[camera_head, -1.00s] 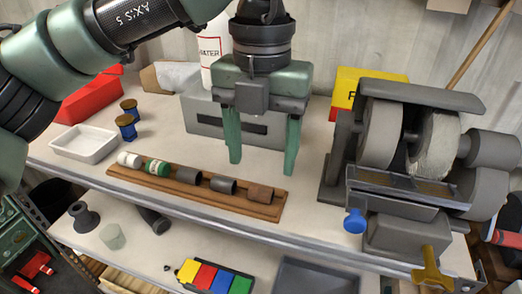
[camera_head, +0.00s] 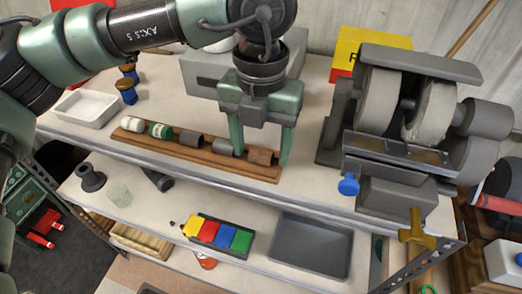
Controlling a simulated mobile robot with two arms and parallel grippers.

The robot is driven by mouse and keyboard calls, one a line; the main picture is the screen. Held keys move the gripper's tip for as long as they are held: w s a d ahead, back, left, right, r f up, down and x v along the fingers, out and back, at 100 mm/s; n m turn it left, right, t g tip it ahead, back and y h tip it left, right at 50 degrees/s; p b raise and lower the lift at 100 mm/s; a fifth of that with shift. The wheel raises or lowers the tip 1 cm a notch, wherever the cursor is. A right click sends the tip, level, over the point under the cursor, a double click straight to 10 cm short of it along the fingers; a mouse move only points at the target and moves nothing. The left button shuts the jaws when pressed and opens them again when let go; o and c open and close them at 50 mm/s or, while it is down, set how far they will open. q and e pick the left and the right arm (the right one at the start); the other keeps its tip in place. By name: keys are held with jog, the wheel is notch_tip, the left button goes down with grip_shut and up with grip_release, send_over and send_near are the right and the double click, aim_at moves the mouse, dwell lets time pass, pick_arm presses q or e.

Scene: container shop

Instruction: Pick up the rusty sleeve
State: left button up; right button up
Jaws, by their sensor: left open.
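The rusty sleeve (camera_head: 261,156) is a short brown cylinder lying at the right end of a wooden rack (camera_head: 200,163) on the upper shelf. My left gripper (camera_head: 261,155) is open and points down over the right part of the rack. Its right finger shows just right of the rusty sleeve, and its left finger shows behind the rack near the dark grey sleeve (camera_head: 224,147). I cannot tell whether the fingers touch anything. My right gripper is not in view.
Another dark sleeve (camera_head: 191,139), a green-banded sleeve (camera_head: 161,131) and a white sleeve (camera_head: 132,124) share the rack. A bench grinder (camera_head: 405,120) stands close on the right. A white tray (camera_head: 86,108) is at left. A lower shelf holds coloured blocks (camera_head: 217,234) and a grey tray (camera_head: 310,246).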

pick_arm(q)
jog(key=c, duration=1.2)
grip_shut()
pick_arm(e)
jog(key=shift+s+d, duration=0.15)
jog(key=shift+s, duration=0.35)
pick_arm(q)
jog(key=shift+r, duration=0.1)
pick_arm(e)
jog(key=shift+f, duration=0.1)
